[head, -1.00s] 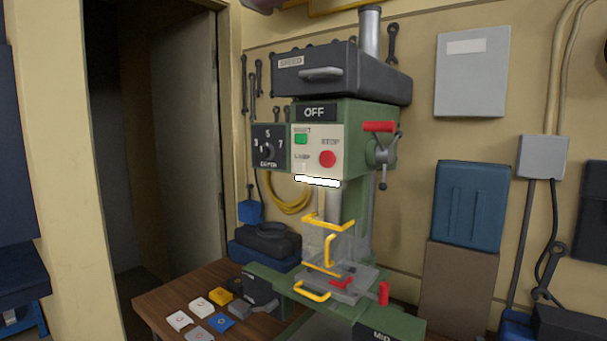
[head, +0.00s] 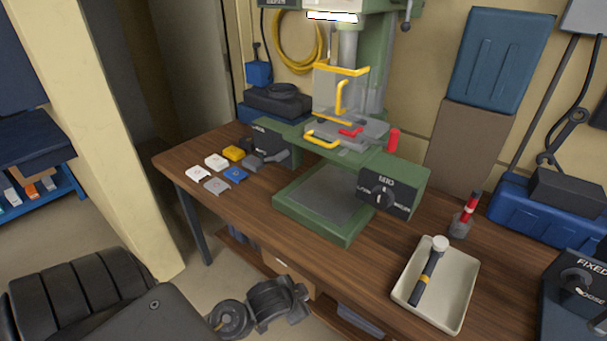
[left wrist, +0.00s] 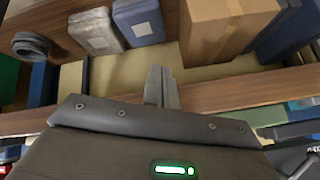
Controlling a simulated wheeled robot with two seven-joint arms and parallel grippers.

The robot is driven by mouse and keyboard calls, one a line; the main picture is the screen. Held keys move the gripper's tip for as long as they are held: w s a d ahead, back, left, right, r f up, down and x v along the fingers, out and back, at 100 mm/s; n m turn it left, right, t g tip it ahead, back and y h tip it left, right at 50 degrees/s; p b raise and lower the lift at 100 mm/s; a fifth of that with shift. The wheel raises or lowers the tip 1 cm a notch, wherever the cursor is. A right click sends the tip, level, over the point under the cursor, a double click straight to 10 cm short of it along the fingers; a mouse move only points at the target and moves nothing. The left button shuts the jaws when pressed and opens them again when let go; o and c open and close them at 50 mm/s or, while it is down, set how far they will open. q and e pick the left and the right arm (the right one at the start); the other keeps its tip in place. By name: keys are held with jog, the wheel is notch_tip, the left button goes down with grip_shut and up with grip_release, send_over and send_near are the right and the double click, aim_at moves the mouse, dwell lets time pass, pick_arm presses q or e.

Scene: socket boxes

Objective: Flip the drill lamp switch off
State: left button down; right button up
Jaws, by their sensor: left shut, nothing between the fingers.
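The green drill press (head: 342,232) stands on the wooden workbench. Its lamp strip (head: 332,16) glows white at the top edge of the head view. The panel with the lamp switch is cut off above the frame, so the switch itself is hidden. My left gripper (left wrist: 161,72) shows in the left wrist view with its two grey fingers together and nothing between them. It is apart from the drill, with the underside shelf area of a bench behind it. Dark parts of my left arm fill the lower left of the head view. My right gripper is not in view.
The workbench (head: 250,215) carries small coloured boxes (head: 233,154) at left and a cream tray (head: 462,290) with a hammer at right. A black FIXED/LOOSE unit (head: 575,262) is at the right edge. A cardboard box (left wrist: 225,30) shows in the left wrist view.

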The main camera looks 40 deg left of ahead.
pick_arm(q)
jog(key=w+r, duration=0.1)
jog(key=r, duration=0.1)
jog(key=w+r+t, duration=0.1)
jog(key=r, duration=0.2)
jog(key=w+a+r+m+t, duration=0.1)
jog(key=r, duration=0.2)
jog(key=shift+w, duration=0.1)
jog(key=w+a+r+m+t+h, duration=0.1)
jog(key=w+a+r+m+t, duration=0.3)
jog(key=r, duration=0.6)
jog(key=w+a+r+m+t+h, duration=0.1)
jog(key=w+r+m, duration=0.1)
jog(key=w+r, duration=0.65)
jog(key=w+a+r+m+t+h, duration=0.1)
jog(key=w+a+r+m+t, duration=0.15)
jog(key=r, duration=0.95)
jog(key=s+a+r+m, duration=0.2)
jog(key=s+a+r, duration=0.1)
jog(key=r, duration=0.6)
jog(key=s+a+r+m, duration=0.2)
jog(key=s+r, duration=0.3)
jog(key=r, duration=0.4)
jog(key=s+a+r+m, duration=0.2)
jog(key=s+a+r, duration=0.2)
jog(key=r, duration=0.5)
jog(key=shift+a+t+h, duration=0.4)
jog(key=shift+a+t, duration=0.05)
jog(key=shift+a, duration=0.1)
jog(key=shift+w, duration=0.1)
